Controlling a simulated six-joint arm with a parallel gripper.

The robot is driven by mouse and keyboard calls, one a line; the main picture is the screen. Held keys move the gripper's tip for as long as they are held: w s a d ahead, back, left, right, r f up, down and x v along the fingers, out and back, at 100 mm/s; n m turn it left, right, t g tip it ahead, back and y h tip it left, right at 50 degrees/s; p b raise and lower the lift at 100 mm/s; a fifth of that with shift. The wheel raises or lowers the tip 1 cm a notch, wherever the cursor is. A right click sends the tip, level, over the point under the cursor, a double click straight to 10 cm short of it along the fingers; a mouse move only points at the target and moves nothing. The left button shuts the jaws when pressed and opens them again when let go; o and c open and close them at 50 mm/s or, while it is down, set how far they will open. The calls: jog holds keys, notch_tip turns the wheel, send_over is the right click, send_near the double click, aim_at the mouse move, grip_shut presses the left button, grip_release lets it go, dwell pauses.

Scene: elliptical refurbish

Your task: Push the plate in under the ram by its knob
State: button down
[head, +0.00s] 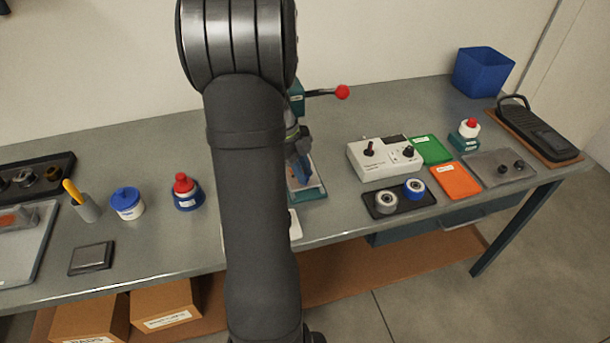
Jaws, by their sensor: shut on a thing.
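The press stands at the middle of the bench, mostly behind my arm. Its teal head (297,98) shows, with a lever ending in a red ball (342,92) out to the right. Its teal base (313,193) shows below. My gripper (299,166) is partly visible at the right edge of my arm, low over the press base, and is shut on the plate's knob. The knob, the plate and the ram's lower end are hidden by my arm and gripper, so how far the plate is under the ram cannot be seen.
To the left are a red-capped bottle (186,192) and a blue-lidded jar (127,203). Bare bench lies behind them.

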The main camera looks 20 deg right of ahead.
jog(key=c, duration=1.6)
grip_release()
jog(key=shift+r, duration=0.2)
notch_tip(320, 180, up, 4)
jog(key=shift+r, duration=0.1)
jog(key=s+d+r, duration=0.6)
jog(key=s+d, duration=0.1)
jog(key=s, duration=0.2)
jog(key=shift+d+r, duration=0.15)
jog(key=shift+r, duration=0.1)
